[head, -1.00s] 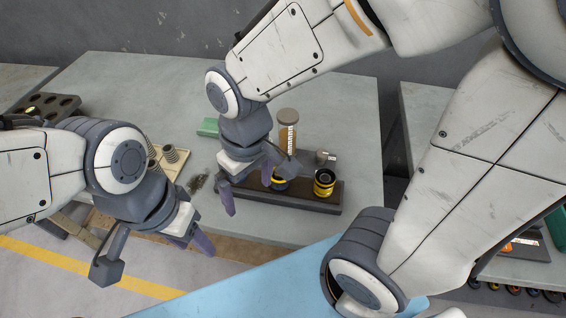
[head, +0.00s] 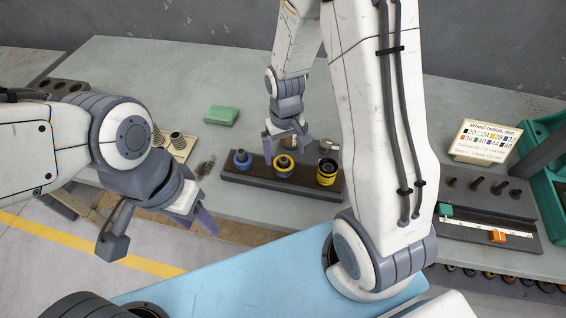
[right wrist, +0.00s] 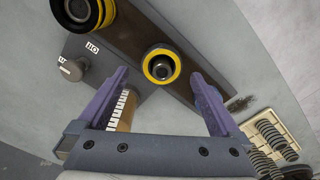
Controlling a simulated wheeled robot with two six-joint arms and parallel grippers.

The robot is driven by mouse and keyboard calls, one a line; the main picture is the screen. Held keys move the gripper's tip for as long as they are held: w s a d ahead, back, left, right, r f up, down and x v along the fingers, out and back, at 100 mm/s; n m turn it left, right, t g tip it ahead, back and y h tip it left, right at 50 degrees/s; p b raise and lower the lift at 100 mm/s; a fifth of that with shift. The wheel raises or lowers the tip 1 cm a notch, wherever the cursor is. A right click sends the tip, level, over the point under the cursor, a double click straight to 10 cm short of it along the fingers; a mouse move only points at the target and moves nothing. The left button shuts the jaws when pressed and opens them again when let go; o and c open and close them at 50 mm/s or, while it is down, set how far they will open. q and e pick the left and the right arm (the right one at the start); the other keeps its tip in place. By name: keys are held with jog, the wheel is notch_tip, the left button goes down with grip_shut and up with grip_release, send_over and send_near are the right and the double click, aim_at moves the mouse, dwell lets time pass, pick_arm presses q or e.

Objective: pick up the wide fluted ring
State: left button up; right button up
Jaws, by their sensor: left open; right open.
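Three ring-like parts stand in a row on a dark tray (head: 262,181): a blue one (head: 242,160), a low yellow-and-black one (head: 284,166), and a taller, broader yellow-and-black one (head: 326,173) at the right end. I cannot make out fluting on any of them for certain. My right gripper (head: 286,146) is open and empty, pointing down just behind the middle part. In the right wrist view, the middle part (right wrist: 161,66) shows beyond the gap between the open fingers (right wrist: 160,95); the broader part (right wrist: 84,12) is cut off at the top left. My left gripper (head: 191,222) is open and empty, apart from the tray.
A tan scaled cylinder (right wrist: 126,112) stands close to one right finger. A metal cylinder (right wrist: 73,70) stands near the tray. Springs (head: 178,141) sit on a cream plate at left; a green block (head: 221,115) lies behind. A rack with pegs (head: 485,205) stands at right.

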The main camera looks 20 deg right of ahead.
aim_at(283, 159)
jog(key=shift+a+f+p, duration=0.15)
jog(key=shift+f+p, duration=0.15)
jog(key=shift+f, duration=1.55)
grip_shut()
jog(key=shift+r, duration=0.15)
